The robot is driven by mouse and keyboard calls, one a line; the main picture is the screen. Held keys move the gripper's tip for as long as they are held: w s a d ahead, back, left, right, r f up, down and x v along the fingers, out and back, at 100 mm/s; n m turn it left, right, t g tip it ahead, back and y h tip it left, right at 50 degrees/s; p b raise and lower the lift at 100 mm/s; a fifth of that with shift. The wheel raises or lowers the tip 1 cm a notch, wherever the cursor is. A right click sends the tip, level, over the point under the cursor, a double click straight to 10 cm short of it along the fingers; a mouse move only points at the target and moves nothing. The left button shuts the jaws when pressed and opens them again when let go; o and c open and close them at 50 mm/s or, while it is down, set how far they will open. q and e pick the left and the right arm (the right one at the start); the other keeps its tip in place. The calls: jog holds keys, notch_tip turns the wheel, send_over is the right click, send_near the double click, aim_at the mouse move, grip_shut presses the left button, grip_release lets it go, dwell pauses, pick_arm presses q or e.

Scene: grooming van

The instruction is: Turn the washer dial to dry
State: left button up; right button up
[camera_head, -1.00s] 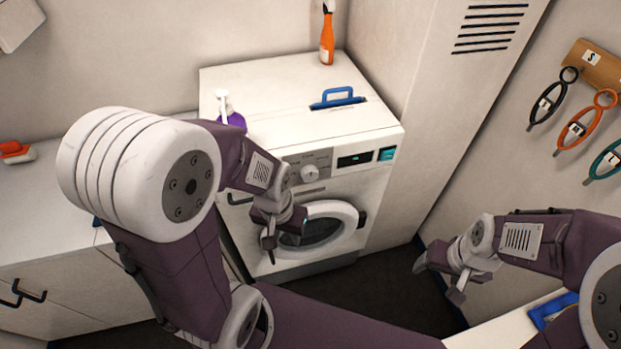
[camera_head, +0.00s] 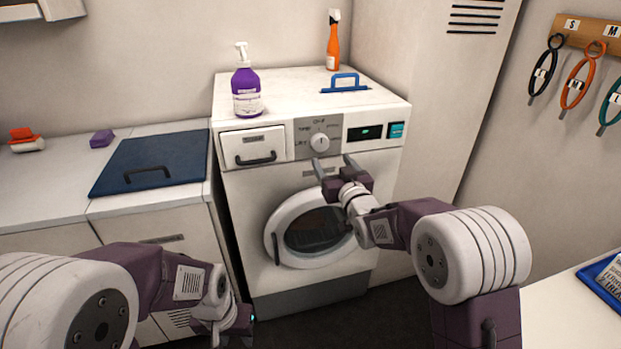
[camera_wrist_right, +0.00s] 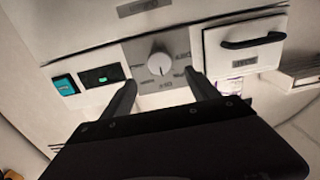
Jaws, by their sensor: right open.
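The white washer (camera_head: 300,185) stands against the back wall with its round door closed. Its white dial (camera_head: 320,142) sits on a grey panel with small labels around it, between the drawer and the dark display.
A purple pump bottle (camera_head: 247,90), a blue-handled item (camera_head: 346,84) and an orange spray bottle (camera_head: 333,45) are on the washer top. The drawer (camera_head: 255,148) is left of the dial. A counter with a dark blue panel (camera_head: 155,160) is at left.

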aim_at(321, 145)
jog(key=p+x, duration=0.1)
jog(key=x, duration=0.6)
jog(key=shift+w+f, duration=0.15)
jog(key=shift+w, duration=0.2)
jog(key=shift+w+a, duration=0.25)
jog(key=shift+w, duration=0.4)
jog(key=c, duration=1.4)
jog(key=shift+o, duration=0.2)
